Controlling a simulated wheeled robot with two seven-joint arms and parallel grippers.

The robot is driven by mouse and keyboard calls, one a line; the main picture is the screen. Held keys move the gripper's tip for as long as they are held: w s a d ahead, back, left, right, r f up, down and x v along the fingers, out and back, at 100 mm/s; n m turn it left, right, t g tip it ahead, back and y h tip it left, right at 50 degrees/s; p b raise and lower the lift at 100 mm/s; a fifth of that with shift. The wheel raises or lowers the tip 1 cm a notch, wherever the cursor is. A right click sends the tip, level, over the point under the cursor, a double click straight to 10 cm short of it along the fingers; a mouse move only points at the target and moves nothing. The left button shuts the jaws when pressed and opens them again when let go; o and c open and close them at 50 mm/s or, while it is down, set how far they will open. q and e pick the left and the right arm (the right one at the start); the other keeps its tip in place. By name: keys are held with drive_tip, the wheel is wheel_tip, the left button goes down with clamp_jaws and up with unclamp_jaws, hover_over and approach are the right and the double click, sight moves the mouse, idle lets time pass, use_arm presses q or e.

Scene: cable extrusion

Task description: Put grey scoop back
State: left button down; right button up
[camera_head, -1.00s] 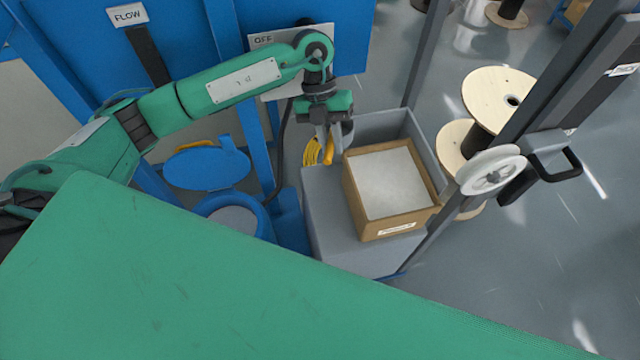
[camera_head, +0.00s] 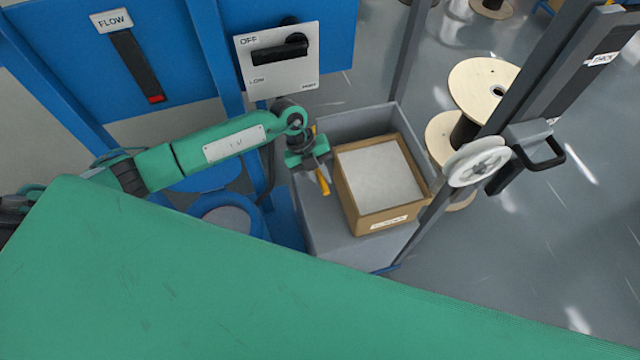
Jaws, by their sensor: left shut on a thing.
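My left gripper (camera_head: 319,172) points down at the left edge of the open brown box (camera_head: 347,203), over the grey bin (camera_head: 316,228). It is shut on the grey scoop, of which a yellow-orange part (camera_head: 323,184) shows at the fingertips. The scoop's grey body is mostly hidden by the gripper and hard to make out. The box is filled with pale grey-white material (camera_head: 378,172) and has a white label on its front. My right gripper is not in view.
A blue round container (camera_head: 222,214) stands left of the grey bin. A blue panel behind carries an OFF/LOW switch (camera_head: 280,54) and a FLOW gauge (camera_head: 136,65). A dark post with a white pulley (camera_head: 478,161) and wooden spools (camera_head: 482,85) stand to the right.

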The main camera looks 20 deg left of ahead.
use_arm(q)
wheel_tip(320, 180, down, 6)
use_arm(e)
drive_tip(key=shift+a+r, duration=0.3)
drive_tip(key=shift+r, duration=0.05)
use_arm(q)
drive_tip(key=shift+f, duration=0.15)
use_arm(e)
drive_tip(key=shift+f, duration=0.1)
use_arm(q)
drive_tip(key=c, duration=1.4)
unclamp_jaws()
drive_tip(key=shift+o, duration=0.2)
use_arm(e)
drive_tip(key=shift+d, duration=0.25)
